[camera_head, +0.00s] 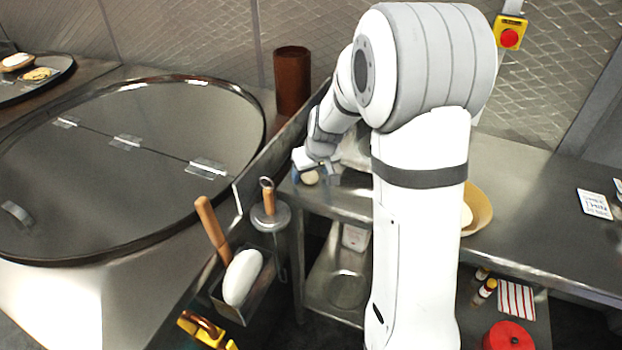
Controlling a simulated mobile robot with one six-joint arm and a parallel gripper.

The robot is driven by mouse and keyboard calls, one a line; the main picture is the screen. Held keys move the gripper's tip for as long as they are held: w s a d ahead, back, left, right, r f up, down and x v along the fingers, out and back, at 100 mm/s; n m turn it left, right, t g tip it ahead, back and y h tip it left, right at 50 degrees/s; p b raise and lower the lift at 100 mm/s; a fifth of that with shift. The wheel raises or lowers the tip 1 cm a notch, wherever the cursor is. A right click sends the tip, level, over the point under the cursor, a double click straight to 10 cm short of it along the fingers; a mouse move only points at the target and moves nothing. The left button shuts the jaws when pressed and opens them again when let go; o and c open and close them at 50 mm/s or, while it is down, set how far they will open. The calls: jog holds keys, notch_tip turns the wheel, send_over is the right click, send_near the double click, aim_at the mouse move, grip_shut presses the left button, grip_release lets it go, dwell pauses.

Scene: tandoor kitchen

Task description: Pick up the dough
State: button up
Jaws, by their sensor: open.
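A small pale ball of dough (310,178) sits on the near left corner of the steel counter (350,207). My gripper (318,172) is low over that corner, right at the dough. It is open, and its fingers look to be beside the dough; whether they touch it cannot be told at this size. Part of the dough is hidden by my gripper. A tan bowl (482,208) with a pale, dough-like lump (466,215) stands farther right on the counter, partly hidden by my arm.
A large round tandoor lid (120,170) lies to the left. A brown cylinder (292,80) stands behind. A holder with a white oval pad (243,277) and wooden-handled tools hangs beside the counter. A lower shelf holds a red pot (508,336). The counter's right part is mostly clear.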

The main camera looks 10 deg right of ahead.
jog(key=shift+w+f, duration=0.1)
jog(key=shift+f, duration=0.2)
jog(key=shift+c, duration=0.2)
jog(key=c, duration=0.7)
